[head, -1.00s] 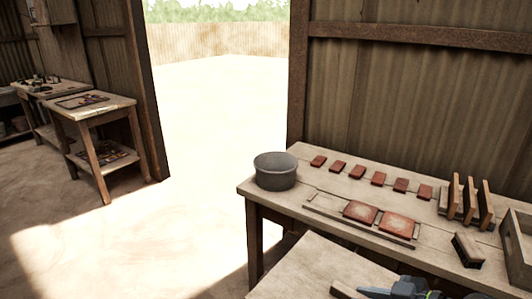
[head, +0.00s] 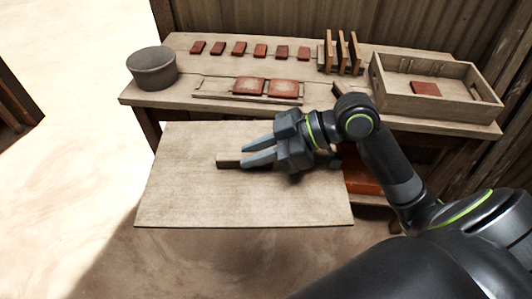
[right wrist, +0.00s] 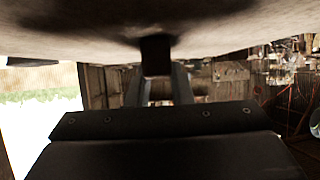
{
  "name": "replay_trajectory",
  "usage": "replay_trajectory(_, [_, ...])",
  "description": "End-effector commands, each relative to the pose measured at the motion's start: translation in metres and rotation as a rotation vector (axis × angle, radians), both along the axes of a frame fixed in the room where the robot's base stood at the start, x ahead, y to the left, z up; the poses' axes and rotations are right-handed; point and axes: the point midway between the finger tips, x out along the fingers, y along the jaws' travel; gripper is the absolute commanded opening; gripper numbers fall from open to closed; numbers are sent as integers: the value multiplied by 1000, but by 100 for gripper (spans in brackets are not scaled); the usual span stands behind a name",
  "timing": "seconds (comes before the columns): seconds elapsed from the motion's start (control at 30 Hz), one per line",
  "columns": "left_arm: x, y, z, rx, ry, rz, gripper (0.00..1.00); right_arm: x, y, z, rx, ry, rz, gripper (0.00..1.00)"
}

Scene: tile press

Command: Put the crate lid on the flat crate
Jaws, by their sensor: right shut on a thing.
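The crate lid (head: 195,200) is a broad, flat, pale wooden board with a short brown bar on top as its handle (head: 228,160). My right gripper (head: 244,157) is shut on this handle, and the board lies level in front of the workbench. In the right wrist view the dark handle (right wrist: 156,55) sits between the fingers, against the board's pale surface (right wrist: 60,30). The flat crate (head: 430,107) stands open at the bench's right end, with a red tile (head: 425,88) inside. The lid is apart from the crate. My left gripper is not in view.
The workbench (head: 130,98) carries a grey pot (head: 152,72), a row of small red tiles (head: 239,48), a wooden frame (head: 210,88) with two larger tiles, and upright boards (head: 342,52) beside the crate. An orange-red thing (head: 362,180) shows below the bench.

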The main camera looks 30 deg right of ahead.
Motion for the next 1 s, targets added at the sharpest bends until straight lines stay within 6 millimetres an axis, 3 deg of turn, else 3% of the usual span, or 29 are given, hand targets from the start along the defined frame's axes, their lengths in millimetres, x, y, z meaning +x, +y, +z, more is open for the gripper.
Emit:
replay_trajectory(0.2, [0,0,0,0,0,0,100,-5,27,35,3,-9,109,0])
replay_trajectory(0.5, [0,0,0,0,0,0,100,-10,49,63,3,-5,204,0])
replay_trajectory(0.8, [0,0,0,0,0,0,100,-11,54,68,1,-3,223,0])
replay_trajectory(1.0, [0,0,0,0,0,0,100,-6,44,53,0,4,170,0])
